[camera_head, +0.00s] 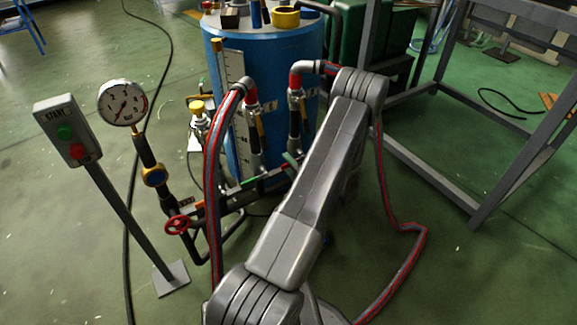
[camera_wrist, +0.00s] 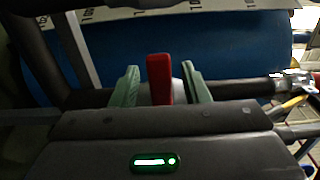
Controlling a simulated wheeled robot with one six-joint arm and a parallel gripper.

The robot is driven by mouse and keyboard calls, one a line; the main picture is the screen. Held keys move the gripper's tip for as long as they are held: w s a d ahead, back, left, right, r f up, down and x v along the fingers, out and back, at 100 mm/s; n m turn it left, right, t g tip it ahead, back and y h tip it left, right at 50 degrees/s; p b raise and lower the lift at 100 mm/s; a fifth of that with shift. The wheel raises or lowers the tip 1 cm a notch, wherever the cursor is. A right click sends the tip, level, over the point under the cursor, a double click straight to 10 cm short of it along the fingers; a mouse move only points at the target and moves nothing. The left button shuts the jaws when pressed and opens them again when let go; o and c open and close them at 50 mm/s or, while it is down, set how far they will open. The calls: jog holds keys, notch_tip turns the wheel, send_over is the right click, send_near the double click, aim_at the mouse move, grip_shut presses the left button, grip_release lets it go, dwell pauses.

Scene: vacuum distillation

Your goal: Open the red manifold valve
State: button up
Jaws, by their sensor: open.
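In the wrist view, a red lever-like handle (camera_wrist: 159,88) stands upright, which I take to be the red manifold valve's handle. My gripper (camera_wrist: 160,67) is open, with one green finger on each side of the handle and a visible gap on both sides. The fingers do not appear to touch it. In the head view, the dark manifold pipe (camera_head: 231,206) runs in front of the blue tank (camera_head: 228,82). My arm hides most of my gripper and part of the pipe; a green fingertip shows near the pipe's right end.
A red handwheel (camera_head: 178,225) and a pressure gauge (camera_head: 122,103) stand left of the manifold. A START box (camera_head: 66,130) with green and red buttons is on a post farther left. A grey metal frame (camera_head: 440,178) stands at right. Red-striped hoses loop beside my arm.

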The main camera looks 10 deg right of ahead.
jog(key=shift+w, duration=0.1)
grip_shut()
jog(key=shift+f+b, duration=0.2)
jog(key=shift+b, duration=0.15)
